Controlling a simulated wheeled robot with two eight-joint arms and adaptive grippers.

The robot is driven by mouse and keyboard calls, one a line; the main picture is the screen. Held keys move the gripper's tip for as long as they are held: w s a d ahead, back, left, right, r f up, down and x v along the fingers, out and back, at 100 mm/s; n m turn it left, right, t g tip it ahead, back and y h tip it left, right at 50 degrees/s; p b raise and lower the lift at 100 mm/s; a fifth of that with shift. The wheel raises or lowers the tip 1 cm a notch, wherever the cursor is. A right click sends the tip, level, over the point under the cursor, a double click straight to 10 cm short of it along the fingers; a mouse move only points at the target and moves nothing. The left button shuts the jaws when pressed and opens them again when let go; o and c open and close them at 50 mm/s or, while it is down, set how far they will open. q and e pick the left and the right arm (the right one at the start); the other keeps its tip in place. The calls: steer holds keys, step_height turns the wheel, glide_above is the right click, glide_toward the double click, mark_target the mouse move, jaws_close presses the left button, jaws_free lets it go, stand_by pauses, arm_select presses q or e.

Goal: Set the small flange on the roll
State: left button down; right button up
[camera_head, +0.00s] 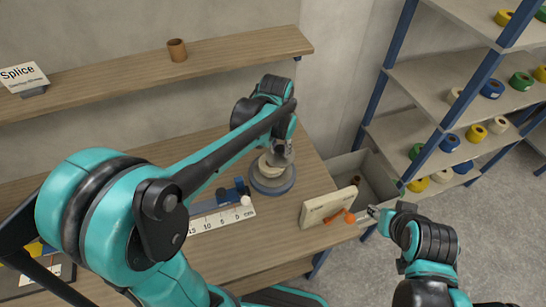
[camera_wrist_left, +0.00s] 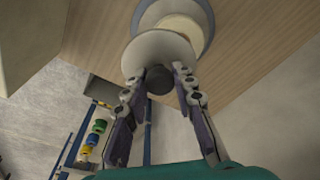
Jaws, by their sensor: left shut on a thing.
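My left gripper (camera_head: 281,146) is over the roll on the table, with its fingers pointing down. In the left wrist view it (camera_wrist_left: 157,79) is shut on the dark knob of the small flange (camera_wrist_left: 158,48), a pale grey disc. The cream roll (camera_head: 264,168) sits on a round blue-grey base (camera_head: 272,187); it also shows in the left wrist view (camera_wrist_left: 183,25). The flange overlaps the roll there, and I cannot tell whether they touch. My right gripper (camera_head: 369,212) is at the table's right edge, beside an orange knob (camera_head: 349,217); its finger opening is unclear.
A cream block (camera_head: 325,205) stands at the table's right edge. A blue slide and white ruler (camera_head: 222,217) lie left of the roll. A grey bin (camera_head: 374,181) is behind the block. A wall shelf (camera_head: 225,52) holds a brown core (camera_head: 177,50). Racks (camera_head: 415,130) hold coloured tapes.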

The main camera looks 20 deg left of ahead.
mark_target(272, 155)
arm_select(q)
steer(key=a+f, duration=0.1)
steer(key=w+a+f, duration=0.1)
steer(key=shift+w+a, duration=0.2)
steer(key=shift+a, duration=0.2)
steer(key=shift+f+b, duration=1)
steer(key=shift+f, duration=0.95)
steer(key=shift+f, duration=0.1)
steer(key=c, duration=1.3)
jaws_free()
steer(key=shift+o, duration=0.2)
